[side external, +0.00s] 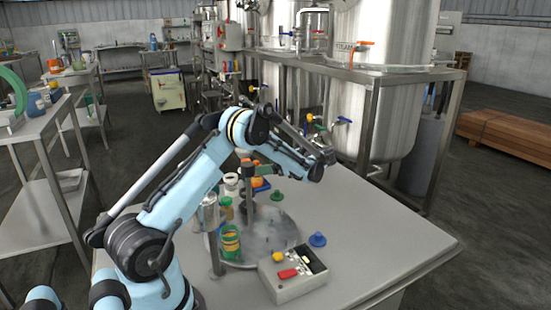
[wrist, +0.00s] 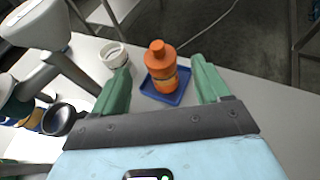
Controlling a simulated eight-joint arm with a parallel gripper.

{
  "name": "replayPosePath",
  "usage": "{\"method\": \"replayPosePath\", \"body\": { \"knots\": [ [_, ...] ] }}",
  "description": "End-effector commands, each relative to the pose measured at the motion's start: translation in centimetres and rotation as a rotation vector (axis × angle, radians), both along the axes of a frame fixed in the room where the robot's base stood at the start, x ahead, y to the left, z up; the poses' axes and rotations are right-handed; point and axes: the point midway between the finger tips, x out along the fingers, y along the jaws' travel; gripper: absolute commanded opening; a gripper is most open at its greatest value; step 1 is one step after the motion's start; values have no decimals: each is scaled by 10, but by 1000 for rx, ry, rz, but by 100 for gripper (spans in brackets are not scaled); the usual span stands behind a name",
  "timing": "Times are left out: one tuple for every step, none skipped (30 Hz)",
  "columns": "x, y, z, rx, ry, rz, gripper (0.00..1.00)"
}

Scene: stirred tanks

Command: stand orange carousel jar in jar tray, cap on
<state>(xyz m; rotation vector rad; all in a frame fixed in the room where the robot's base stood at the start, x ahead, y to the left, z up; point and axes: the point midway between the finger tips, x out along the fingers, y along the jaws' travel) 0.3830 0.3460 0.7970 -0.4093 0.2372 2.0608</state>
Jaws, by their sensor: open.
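The orange jar (wrist: 161,68) stands upright in the blue jar tray (wrist: 176,98) in the wrist view. An orange cap (wrist: 157,46) with a knob sits on top of the jar. In the side view the orange jar (side external: 257,183) and the blue tray (side external: 264,188) show small behind the carousel post. My gripper (wrist: 162,77) is open and empty. Its green fingers are apart, one to the left and one to the right of the jar, with visible gaps.
A white container (wrist: 115,56) stands left of the tray. The grey carousel disc (side external: 275,237) bears a green-and-yellow jar (side external: 230,241). The table right of the tray is clear.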

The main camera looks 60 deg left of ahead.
Motion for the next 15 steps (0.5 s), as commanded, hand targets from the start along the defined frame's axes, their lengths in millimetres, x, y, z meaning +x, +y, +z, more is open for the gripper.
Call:
{"method": "replayPosePath", "body": {
  "knots": [
    [6,-9,4,0,1,-4,75],
    [9,-14,7,0,0,-3,75],
    [12,-20,10,0,0,-3,75],
    [14,-24,11,0,-1,-2,75],
    [16,-28,13,0,-1,-2,75],
    [19,-32,15,-1,0,-2,75],
    [21,-35,17,-1,0,-1,75],
    [22,-38,18,-1,0,-1,75],
    [24,-41,19,-1,-1,-1,75],
    [25,-42,20,-1,-1,-1,75],
    [26,-44,21,-1,-1,-1,75],
    [26,-46,22,0,-3,-1,75],
    [27,-47,23,-2,-9,-3,75],
    [28,-49,25,-4,-18,-4,75],
    [28,-51,28,-7,-35,-10,75]
  ]
}}
